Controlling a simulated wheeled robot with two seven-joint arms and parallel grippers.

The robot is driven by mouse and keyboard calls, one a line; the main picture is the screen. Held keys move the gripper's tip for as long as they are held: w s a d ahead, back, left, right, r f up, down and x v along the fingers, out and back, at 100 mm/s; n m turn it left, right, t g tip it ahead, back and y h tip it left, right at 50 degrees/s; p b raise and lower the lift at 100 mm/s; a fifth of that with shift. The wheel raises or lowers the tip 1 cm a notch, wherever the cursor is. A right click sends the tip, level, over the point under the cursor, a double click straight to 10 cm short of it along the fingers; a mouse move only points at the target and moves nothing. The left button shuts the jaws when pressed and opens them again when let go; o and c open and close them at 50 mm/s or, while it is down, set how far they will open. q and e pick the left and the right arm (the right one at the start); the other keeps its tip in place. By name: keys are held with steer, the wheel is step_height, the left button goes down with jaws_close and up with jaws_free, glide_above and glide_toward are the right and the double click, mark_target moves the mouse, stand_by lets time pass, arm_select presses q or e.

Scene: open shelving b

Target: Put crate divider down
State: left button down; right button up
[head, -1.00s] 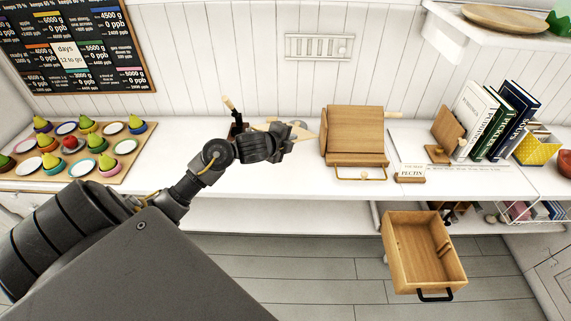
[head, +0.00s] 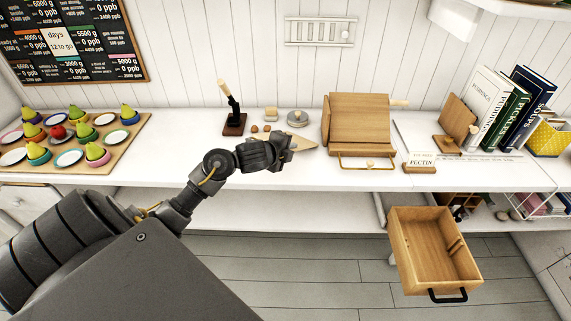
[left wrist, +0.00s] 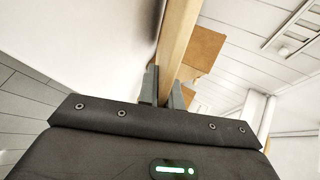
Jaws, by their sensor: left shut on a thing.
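My left gripper (head: 286,144) is over the white counter, between the black-handled stand and the wooden box. It also shows in the left wrist view (left wrist: 163,88), where its fingers are shut on a long, light wooden strip, the crate divider (left wrist: 179,38). The strip runs away from the fingers toward the top of that view. In the head view the gripper hides most of what it holds; a pale wooden piece (head: 303,142) shows beside the fingertips. I cannot tell whether the divider touches the counter. My right gripper is not in view.
The wooden box (head: 358,130) stands right of the gripper. Behind are a round grey-lidded thing (head: 298,119) and the stand (head: 234,122). A board of pears and plates (head: 75,145) is left. An open drawer (head: 432,250) juts out below right.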

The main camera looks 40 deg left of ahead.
arm_select(q)
steer(key=shift+f, duration=0.25)
steer(key=c, duration=1.7)
jaws_free()
steer(key=shift+s+r, duration=0.1)
steer(key=shift+s+r+p, duration=0.2)
steer(key=shift+s+p, duration=0.05)
steer(key=shift+p, duration=0.15)
steer(key=p+v, duration=0.4)
steer(key=v, duration=0.3)
steer(key=shift+s, duration=0.15)
